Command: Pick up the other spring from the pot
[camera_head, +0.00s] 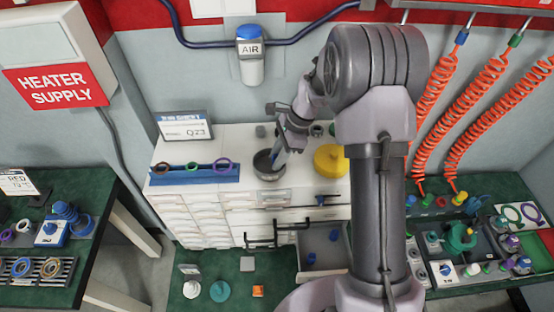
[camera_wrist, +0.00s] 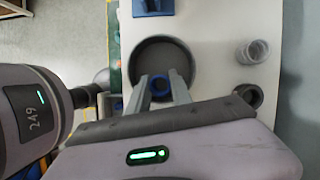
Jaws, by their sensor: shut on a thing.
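The pot (camera_head: 268,177) is a round dark grey bowl on top of the white cabinet. It also shows in the wrist view, with its rim (camera_wrist: 135,58) around my fingertips. My gripper (camera_head: 279,160) points down into the pot. In the wrist view my gripper (camera_wrist: 157,82) is shut on a small blue ring-shaped piece, which looks like the spring (camera_wrist: 160,86) seen end-on. The spring is still within the pot's outline; I cannot tell whether it touches the bottom. The rest of the visible pot floor looks empty. In the head view the spring is hidden.
A blue rack (camera_head: 195,175) with coloured rings stands left of the pot, and a yellow round part (camera_head: 330,161) stands right. A clear jar (camera_wrist: 252,52) and a dark cup (camera_wrist: 248,95) are near the pot. A drawer (camera_head: 322,250) below is open.

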